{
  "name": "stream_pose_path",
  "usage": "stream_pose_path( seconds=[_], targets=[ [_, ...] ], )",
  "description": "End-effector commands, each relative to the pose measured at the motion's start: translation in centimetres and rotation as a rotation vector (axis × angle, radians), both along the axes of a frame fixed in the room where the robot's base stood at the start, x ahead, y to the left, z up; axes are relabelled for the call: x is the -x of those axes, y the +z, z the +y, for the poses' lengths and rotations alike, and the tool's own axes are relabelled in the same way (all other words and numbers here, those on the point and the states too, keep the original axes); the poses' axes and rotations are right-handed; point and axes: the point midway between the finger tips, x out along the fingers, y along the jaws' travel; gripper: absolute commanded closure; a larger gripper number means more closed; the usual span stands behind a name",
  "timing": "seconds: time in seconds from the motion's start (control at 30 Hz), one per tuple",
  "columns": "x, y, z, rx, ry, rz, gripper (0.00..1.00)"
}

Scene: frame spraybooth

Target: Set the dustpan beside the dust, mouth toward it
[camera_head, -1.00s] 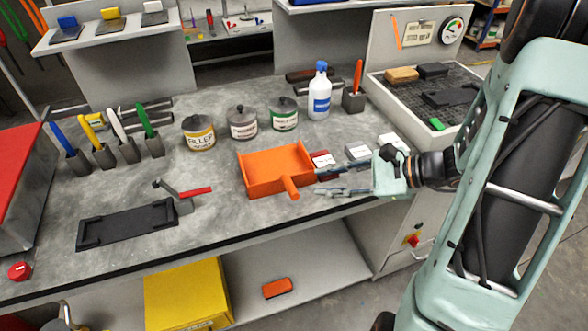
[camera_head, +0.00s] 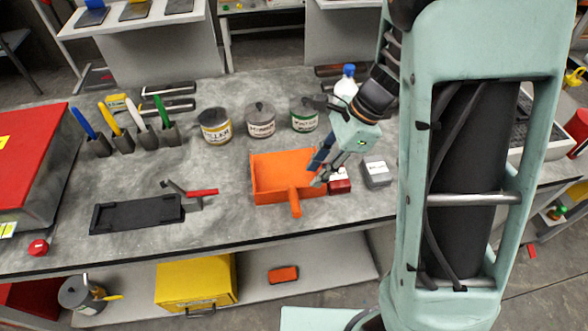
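The orange dustpan (camera_head: 272,180) lies flat on the grey workbench, right of the middle. Its handle (camera_head: 295,206) points toward the front edge, and its mouth seems to face the back, toward the cans. My gripper (camera_head: 317,171) is low at the dustpan's right side, pointing down and left. Its fingers look spread apart, with nothing seen held between them. I cannot tell whether a fingertip touches the dustpan's right wall. I cannot make out the dust on the mottled grey top.
Filler cans (camera_head: 215,127) stand behind the dustpan. A black tray (camera_head: 138,214) and red-handled tool (camera_head: 203,193) lie left. My arm hides the bench's right end.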

Motion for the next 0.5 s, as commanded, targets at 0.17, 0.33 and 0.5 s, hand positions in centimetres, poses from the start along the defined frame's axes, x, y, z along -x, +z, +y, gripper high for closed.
stream_pose_path(
  seconds=[0.17,0.33,0.5],
  targets=[
    [-0.1,0.7,0.6,0.043,0.004,-0.003,0.75],
    [0.1,-1.2,1.3,0.049,0.002,0.001,0.75],
    [0.2,-3.6,2.2,0.049,0.002,-0.001,0.75]
  ],
)
